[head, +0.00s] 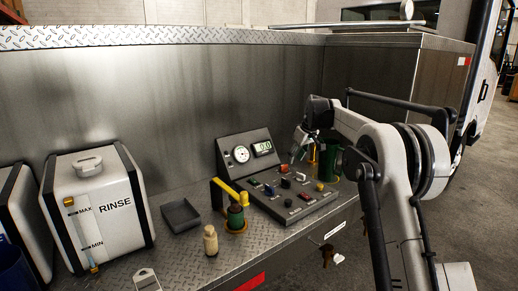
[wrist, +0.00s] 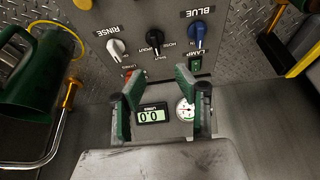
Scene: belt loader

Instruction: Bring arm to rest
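My gripper (head: 299,146) hangs over the far right side of the control panel (head: 290,207), in front of the panel's upright part with a gauge and a digital display. In the wrist view my gripper (wrist: 160,84) has its two green-padded fingers well apart, with nothing between them but the view of the panel. The display (wrist: 152,115) reads 0.0 and the round gauge (wrist: 185,109) sits beside it. Knobs marked RINSE (wrist: 116,48) and BLUE (wrist: 194,38) and a green LAMP switch (wrist: 195,65) lie beyond the fingertips. My arm reaches in from the right and is bent.
A green jug (head: 332,163) stands just right of my gripper. A yellow-handled valve (head: 234,195), a beige bottle (head: 210,241), a black tray (head: 181,216) and the RINSE tank (head: 110,230) stand to the left. Keys (head: 327,255) hang at the front edge. The floor at right is clear.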

